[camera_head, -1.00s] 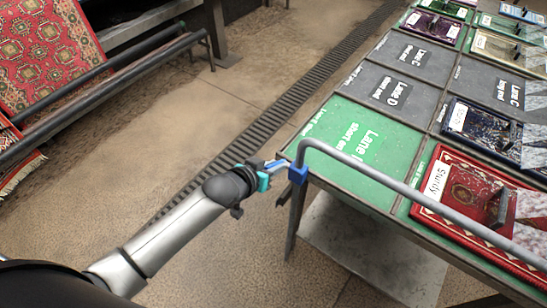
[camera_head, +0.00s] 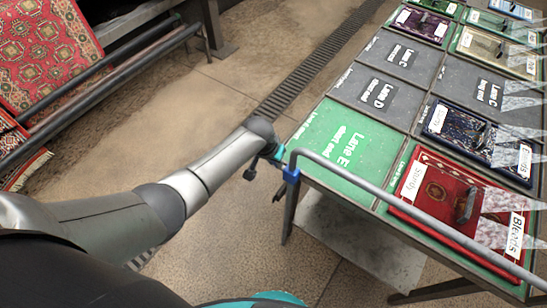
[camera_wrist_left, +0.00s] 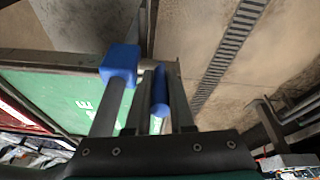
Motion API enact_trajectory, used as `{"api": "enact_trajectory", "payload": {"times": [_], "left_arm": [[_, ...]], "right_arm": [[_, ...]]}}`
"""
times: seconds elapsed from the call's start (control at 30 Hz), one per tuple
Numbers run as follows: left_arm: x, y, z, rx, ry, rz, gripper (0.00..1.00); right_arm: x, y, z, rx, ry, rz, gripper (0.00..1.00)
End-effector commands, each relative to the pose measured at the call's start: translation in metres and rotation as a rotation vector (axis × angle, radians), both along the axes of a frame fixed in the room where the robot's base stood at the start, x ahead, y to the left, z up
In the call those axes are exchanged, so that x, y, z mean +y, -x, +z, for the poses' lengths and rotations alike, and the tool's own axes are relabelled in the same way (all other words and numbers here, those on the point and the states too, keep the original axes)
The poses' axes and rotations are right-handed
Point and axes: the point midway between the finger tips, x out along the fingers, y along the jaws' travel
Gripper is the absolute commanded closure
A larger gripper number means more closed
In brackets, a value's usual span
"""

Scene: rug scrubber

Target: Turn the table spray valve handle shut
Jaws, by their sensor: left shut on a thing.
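A blue valve body (camera_head: 291,175) sits on the grey spray pipe (camera_head: 345,181) at the near left corner of the green table. It also shows in the left wrist view (camera_wrist_left: 118,64). My left gripper (camera_head: 279,155) is just left of and beyond the valve. In the left wrist view, my left gripper's dark fingers (camera_wrist_left: 160,95) are on either side of the blue valve handle (camera_wrist_left: 160,88), shut on it. The handle is beside the valve body; in the head view the gripper hides it. My right gripper is not in view.
The green and grey lane table (camera_head: 335,140) carries several small rug samples, such as a red one (camera_head: 440,193). A floor drain grate (camera_head: 300,82) runs behind. A rack with a patterned rug (camera_head: 45,50) stands at the left. The floor between is clear.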

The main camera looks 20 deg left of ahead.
Motion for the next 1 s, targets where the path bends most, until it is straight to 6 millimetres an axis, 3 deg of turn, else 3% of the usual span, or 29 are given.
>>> {"api": "enact_trajectory", "payload": {"times": [0.4, 1.0], "left_arm": [[-0.002, -0.007, -0.003, 0.244, -0.089, -0.001, 1.0], [-0.003, -0.006, 0.001, 0.313, -0.114, -0.001, 1.0]], "right_arm": [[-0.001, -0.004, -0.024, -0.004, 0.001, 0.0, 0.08], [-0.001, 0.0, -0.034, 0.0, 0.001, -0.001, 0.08]]}}
